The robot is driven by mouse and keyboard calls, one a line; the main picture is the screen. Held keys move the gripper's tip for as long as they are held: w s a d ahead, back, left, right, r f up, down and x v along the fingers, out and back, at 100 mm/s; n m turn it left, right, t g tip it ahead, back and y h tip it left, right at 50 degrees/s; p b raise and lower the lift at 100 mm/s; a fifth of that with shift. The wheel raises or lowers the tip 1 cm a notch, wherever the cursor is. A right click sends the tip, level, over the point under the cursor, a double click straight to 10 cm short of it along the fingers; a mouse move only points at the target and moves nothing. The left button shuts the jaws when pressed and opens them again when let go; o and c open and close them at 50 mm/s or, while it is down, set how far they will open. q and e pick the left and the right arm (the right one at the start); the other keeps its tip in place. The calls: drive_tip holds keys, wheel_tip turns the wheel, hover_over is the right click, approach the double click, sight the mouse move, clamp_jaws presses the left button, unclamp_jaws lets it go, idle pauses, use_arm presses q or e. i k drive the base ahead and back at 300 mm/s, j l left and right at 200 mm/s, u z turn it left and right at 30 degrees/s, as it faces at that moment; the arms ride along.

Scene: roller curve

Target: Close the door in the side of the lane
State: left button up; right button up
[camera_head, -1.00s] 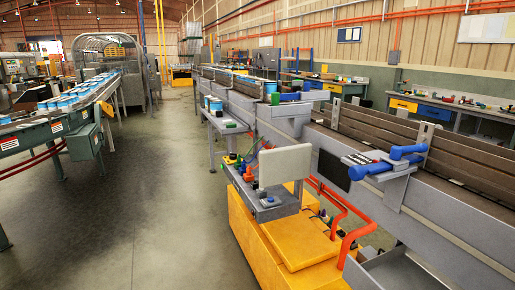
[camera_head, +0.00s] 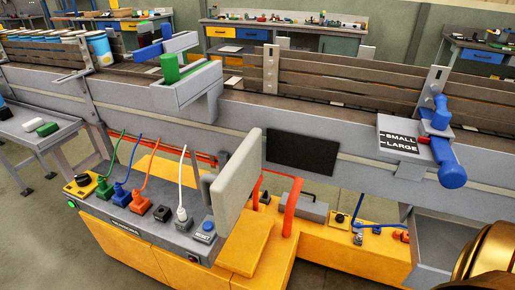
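The door, a pale grey panel (camera_head: 238,180), stands open, swung out from the side of the lane (camera_head: 350,175). I see it at a steep angle, partly over the right end of the grey control box. To its right, a dark rectangular opening (camera_head: 302,152) shows in the lane's side wall. The door is clear of this opening. The hinge is hard to make out. Neither of my grippers is in view. Only a golden rounded part of my own body shows at the lower right corner.
The grey control box (camera_head: 150,215) with plugs and cables sits on a yellow base. Red pipes (camera_head: 291,207) rise below the opening. A blue lever (camera_head: 440,150) with a SMALL/LARGE plate is at right. A grey side table (camera_head: 30,135) is at left; grey floor lies in front.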

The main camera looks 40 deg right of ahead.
sight(230, 190)
drive_tip(key=i+j+z, duration=0.15)
drive_tip(key=z, duration=0.3)
drive_tip(key=i+j+z, duration=0.25)
drive_tip(key=z, duration=0.2)
drive_tip(key=i+j+z, duration=0.15)
drive_tip(key=j+z, duration=0.3)
drive_tip(key=i+j+z, duration=0.15)
drive_tip(key=z, duration=0.35)
drive_tip(key=j+z, duration=0.45)
